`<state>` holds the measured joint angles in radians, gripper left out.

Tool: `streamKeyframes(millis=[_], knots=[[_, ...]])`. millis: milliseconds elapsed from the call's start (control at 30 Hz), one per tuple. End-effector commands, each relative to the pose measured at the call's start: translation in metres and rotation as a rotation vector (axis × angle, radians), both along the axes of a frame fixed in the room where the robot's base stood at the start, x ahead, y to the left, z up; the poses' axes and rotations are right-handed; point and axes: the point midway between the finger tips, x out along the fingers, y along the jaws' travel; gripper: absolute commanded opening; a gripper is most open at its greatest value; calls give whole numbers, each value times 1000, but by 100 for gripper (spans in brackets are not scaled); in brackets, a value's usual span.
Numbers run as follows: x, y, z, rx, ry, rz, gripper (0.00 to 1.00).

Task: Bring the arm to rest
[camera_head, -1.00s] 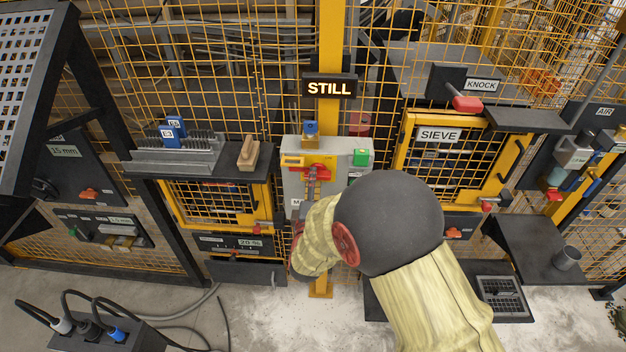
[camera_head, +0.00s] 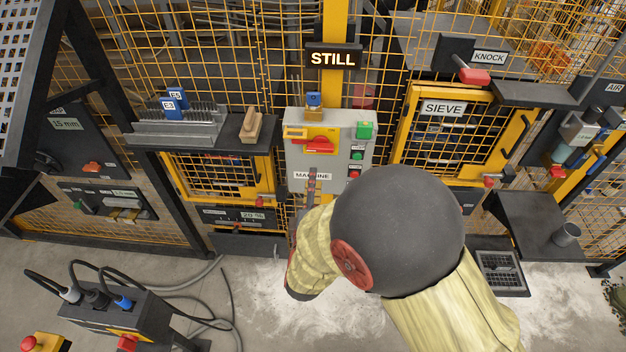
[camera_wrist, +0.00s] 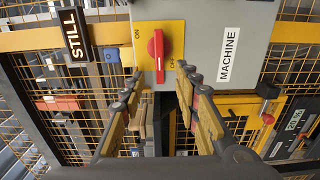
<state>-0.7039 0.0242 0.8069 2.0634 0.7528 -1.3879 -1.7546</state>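My gripper (camera_wrist: 155,82) is open and empty in the wrist view, its two fingers apart in front of the grey machine box (camera_wrist: 205,15). In the head view the gripper (camera_head: 312,180) shows small at the lower edge of that box, partly hidden by my arm (camera_head: 400,230). The box carries a red rotary switch (camera_head: 318,145) on a yellow plate. The switch also shows in the wrist view (camera_wrist: 156,57), beyond the fingertips and apart from them. Its handle lies sideways in the head view. A lit sign (camera_head: 333,58) reads STILL.
Yellow mesh fencing (camera_head: 290,40) stands close ahead. A dark shelf (camera_head: 262,132) with a wooden block (camera_head: 251,125) is left of the box. The sieve door (camera_head: 443,130) and a side shelf (camera_head: 535,222) are at right. A cabled power box (camera_head: 105,312) stands at lower left.

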Motion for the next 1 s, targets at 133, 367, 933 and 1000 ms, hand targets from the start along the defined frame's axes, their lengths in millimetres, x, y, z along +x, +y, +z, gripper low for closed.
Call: streamKeyframes(millis=[133,367,933,1000], knots=[[0,0,0,0,0,0,32],[0,1,-4,62,13,2,32],[-107,63,-145,812,943,-74,32],[-125,59,-139,880,1040,-140,32]])
